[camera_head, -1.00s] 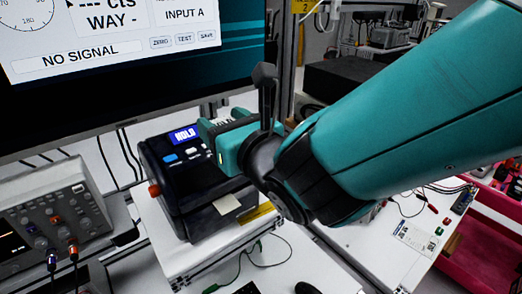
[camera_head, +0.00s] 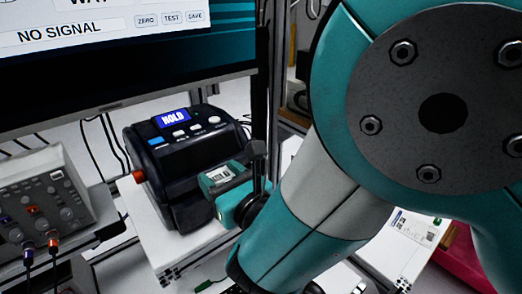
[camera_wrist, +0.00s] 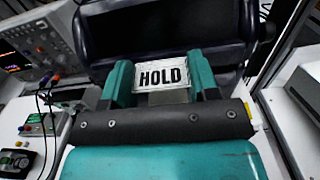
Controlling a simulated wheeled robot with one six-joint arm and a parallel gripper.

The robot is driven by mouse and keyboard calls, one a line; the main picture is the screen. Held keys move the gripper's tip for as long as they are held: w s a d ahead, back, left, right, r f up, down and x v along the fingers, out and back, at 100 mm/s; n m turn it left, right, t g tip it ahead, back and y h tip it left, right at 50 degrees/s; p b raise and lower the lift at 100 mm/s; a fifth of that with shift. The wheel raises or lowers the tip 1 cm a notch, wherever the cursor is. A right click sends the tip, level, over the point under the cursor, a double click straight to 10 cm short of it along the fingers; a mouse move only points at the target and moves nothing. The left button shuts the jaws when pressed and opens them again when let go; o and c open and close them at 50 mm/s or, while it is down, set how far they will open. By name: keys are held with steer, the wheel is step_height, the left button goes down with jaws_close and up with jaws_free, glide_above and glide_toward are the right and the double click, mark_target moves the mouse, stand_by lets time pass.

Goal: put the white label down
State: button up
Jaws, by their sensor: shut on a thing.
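The white label (camera_wrist: 162,77) reads HOLD in black. In the wrist view it lies between the two teal fingers of my gripper (camera_wrist: 161,82), which is shut on it. In the head view my gripper (camera_head: 226,183) is at the right front of the black label printer (camera_head: 180,150), with a small white marked patch (camera_head: 221,174) on top. The printer's blue screen also reads HOLD. In the wrist view the printer's dark body (camera_wrist: 165,30) lies just beyond the fingers. I cannot tell whether the label touches anything below.
A grey oscilloscope (camera_head: 45,205) with plugged leads stands at the left. A big monitor (camera_head: 120,60) hangs behind. The printer stands on a white platform (camera_head: 150,235). A small button box (camera_wrist: 42,123) is at the wrist view's left. My arm covers much of the right side.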

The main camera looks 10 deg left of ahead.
steer(key=shift+f+b, duration=1.25)
steer(key=shift+f, duration=0.85)
steer(key=shift+f, duration=0.25)
steer(key=o, duration=0.9)
steer(key=shift+o, duration=0.2)
steer(key=shift+b, duration=0.35)
